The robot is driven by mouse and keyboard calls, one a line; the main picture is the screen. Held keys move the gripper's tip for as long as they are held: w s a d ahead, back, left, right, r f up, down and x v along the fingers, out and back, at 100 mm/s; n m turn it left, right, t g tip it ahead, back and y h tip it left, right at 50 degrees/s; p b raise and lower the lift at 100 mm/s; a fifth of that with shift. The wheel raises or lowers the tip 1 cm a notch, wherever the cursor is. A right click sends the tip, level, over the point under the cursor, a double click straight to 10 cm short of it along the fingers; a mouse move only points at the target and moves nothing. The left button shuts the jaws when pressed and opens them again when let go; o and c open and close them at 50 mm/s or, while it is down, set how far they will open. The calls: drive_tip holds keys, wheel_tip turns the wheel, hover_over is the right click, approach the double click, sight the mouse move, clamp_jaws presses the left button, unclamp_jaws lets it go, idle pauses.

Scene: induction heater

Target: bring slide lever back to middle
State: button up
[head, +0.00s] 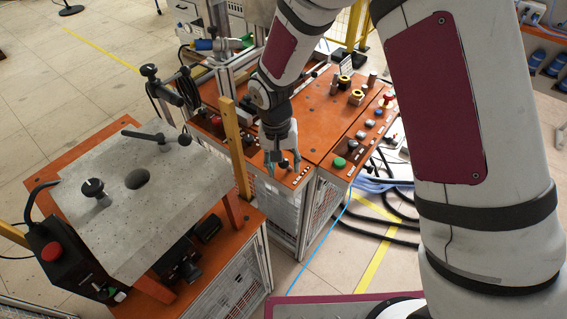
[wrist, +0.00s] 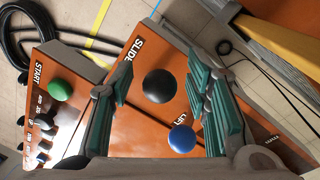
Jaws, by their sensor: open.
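The slide lever shows in the wrist view as a round black knob (wrist: 158,86) beside the printed word SLIDE on the orange panel. My gripper (wrist: 160,95) is open, with one teal-padded finger on each side of the knob. A gap shows between the knob and each finger, so I see no grip on it. In the head view my gripper (head: 282,164) points down over the near end of the orange console. The lever is mostly hidden there by the fingers, and its slot and exact tilt cannot be made out.
A blue knob (wrist: 181,138) by the LIFT label sits close to the black knob, near the right finger. A green START button (wrist: 60,89) and small switches lie left. In the head view a wooden post (head: 236,150) and a grey-topped table (head: 130,205) stand left of my gripper.

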sight(291, 167)
clamp_jaws()
drive_tip(key=shift+w+d, duration=0.1)
drive_tip(key=shift+w+d+r+g+y+b, duration=0.2)
drive_tip(key=shift+w+d+g+y+b, duration=0.15)
drive_tip(key=shift+w+g+y+b, duration=0.35)
drive_tip(key=shift+w+d+r+g+y+b, duration=0.15)
drive_tip(key=shift+w+d+g+y+b, duration=0.2)
drive_tip(key=shift+g+y+b, duration=0.35)
drive_tip(key=shift+w+d+r+g+y+b, duration=0.15)
drive_tip(key=shift+w+d+g+y+b, duration=0.2)
drive_tip(key=shift+g+b, duration=0.6)
drive_tip(key=shift+s, duration=0.1)
